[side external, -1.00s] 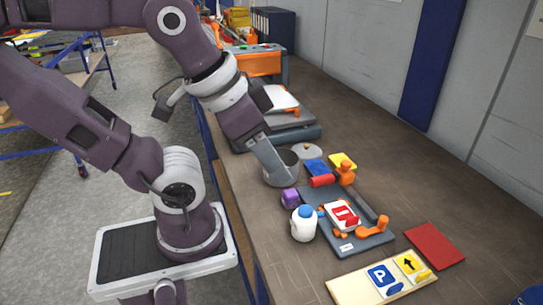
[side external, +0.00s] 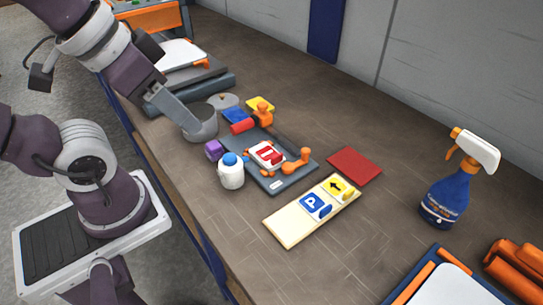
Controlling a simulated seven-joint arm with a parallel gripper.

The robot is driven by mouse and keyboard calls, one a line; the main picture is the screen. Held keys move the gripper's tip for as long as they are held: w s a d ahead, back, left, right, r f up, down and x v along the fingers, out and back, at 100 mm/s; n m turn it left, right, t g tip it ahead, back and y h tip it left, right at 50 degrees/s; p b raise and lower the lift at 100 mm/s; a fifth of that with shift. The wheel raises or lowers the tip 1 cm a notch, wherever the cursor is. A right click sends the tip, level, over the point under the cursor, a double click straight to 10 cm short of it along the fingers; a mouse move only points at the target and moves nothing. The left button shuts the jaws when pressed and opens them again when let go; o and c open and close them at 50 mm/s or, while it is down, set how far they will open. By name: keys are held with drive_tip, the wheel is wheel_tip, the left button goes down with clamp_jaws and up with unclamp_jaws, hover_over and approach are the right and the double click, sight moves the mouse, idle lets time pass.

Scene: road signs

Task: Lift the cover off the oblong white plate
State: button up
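An oblong cream-white board (side external: 283,226) lies near the front of the bench. A blue tile with a white P (side external: 312,204) and a yellow tile with a black arrow (side external: 338,188) lie on it, each with a small tab of its own colour. A smaller white plate with red marks (side external: 266,154) sits in a dark grey tray (side external: 271,182); I cannot tell which piece is the cover. My gripper (side external: 192,126) points down at the grey round pot (side external: 203,132), well away from the board. Its fingertips are hidden at the pot, so its opening does not show.
A white bottle with blue cap (side external: 231,172), purple block (side external: 214,150) and orange handled pieces (side external: 297,160) crowd around the tray. A red square (side external: 354,166) lies right of it. A blue spray bottle (side external: 447,195) stands further right. The bench between is clear.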

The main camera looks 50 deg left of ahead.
drive_tip(key=shift+o, duration=0.4)
drive_tip(key=shift+o, duration=1.4)
drive_tip(key=n+g, duration=0.6)
drive_tip(key=n, duration=1.2)
hover_over(269, 153)
drive_tip(key=d, duration=0.3)
wheel_tip(269, 153, down, 14)
drive_tip(key=f, duration=0.7)
drive_tip(key=shift+s+d+f, duration=0.25)
drive_tip(key=shift+d+f, duration=0.15)
